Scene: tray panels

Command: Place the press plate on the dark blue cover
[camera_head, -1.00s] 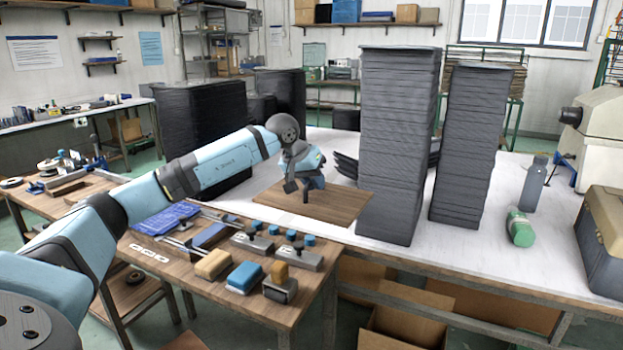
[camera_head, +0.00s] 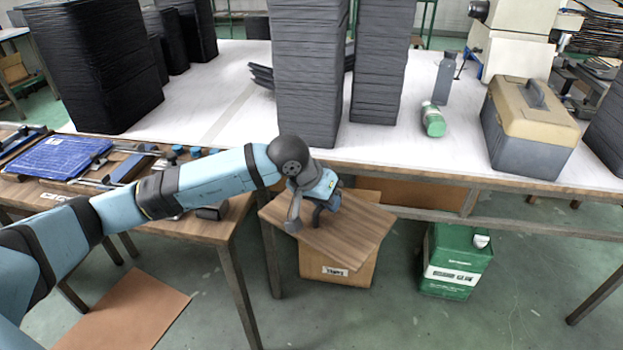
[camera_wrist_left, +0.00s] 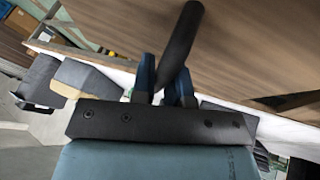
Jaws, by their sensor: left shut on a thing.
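The press plate appears to be the flat brown wooden board (camera_head: 352,240) with a dark handle on top. My left gripper (camera_head: 318,207) is shut on that handle and holds the board level or slightly tilted in front of the white table's edge, above the floor. In the left wrist view the blue fingertips (camera_wrist_left: 165,85) close around the dark handle bar (camera_wrist_left: 181,42), with the board (camera_wrist_left: 255,45) behind it. My right gripper is not in view.
Tall grey stacks (camera_head: 307,80) and black stacks (camera_head: 95,70) stand on the white table (camera_head: 215,95). A green bottle (camera_head: 433,120) and a toolbox (camera_head: 528,135) are at right. A cardboard box (camera_head: 335,270) and green container (camera_head: 455,262) stand on the floor. A tool bench (camera_head: 180,228) is at left.

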